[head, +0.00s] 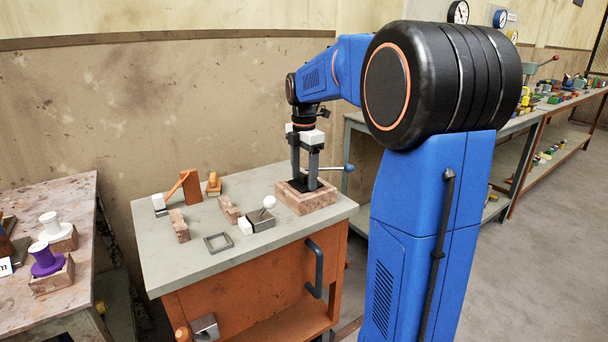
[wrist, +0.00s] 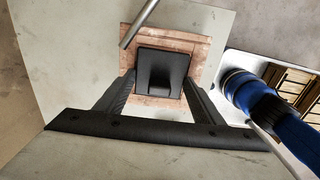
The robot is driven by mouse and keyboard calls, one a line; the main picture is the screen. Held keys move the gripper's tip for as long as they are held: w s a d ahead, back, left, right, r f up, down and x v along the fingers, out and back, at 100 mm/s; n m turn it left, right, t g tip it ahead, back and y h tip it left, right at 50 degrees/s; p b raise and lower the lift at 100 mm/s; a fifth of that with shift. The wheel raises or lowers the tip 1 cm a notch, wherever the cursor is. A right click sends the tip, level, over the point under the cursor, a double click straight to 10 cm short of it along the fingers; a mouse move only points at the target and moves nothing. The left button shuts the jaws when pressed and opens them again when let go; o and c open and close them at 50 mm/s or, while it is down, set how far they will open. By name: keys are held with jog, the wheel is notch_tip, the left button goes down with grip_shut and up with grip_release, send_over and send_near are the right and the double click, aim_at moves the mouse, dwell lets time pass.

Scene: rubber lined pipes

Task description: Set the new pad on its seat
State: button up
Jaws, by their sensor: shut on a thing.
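The black square pad (wrist: 163,62) has a raised block on its upper face. My gripper (wrist: 160,84) is shut on this pad, with one finger on each side of the block. The seat is a pinkish-brown block (wrist: 196,48), and its rim shows around the pad in the wrist view. In the head view my gripper (head: 306,186) points straight down over the seat block (head: 308,203) at the bench's right end. The pad is mostly hidden by the fingers there. I cannot tell whether its underside touches the seat.
A grey rod (wrist: 138,24) reaches over the seat's edge. The grey bench top (head: 190,262) also holds a square frame (head: 218,243), a block with a white-knobbed lever (head: 262,221), small brown blocks (head: 180,226) and an orange stand (head: 190,187). The bench's front left is clear.

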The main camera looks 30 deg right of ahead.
jog(key=shift+f, duration=0.1)
jog(key=o, duration=1.2)
jog(key=shift+c, duration=0.2)
notch_tip(320, 180, up, 17)
jog(key=shift+r, duration=0.2)
jog(key=s+a+f+m+t, duration=0.1)
jog(key=s+a+f+m, duration=0.35)
jog(key=s, duration=0.35)
jog(key=s+a+f+m+t, duration=0.1)
jog(key=s+a+f+m, duration=0.35)
jog(key=s+a, duration=0.2)
jog(key=s+a+f+m+t, duration=0.2)
jog(key=s+a+f+m, duration=0.2)
jog(key=s+f+m, duration=0.5)
jog(key=s+f, duration=0.6)
jog(key=f, duration=0.1)
jog(key=shift+s+t, duration=0.35)
jog(key=shift+t, duration=0.05)
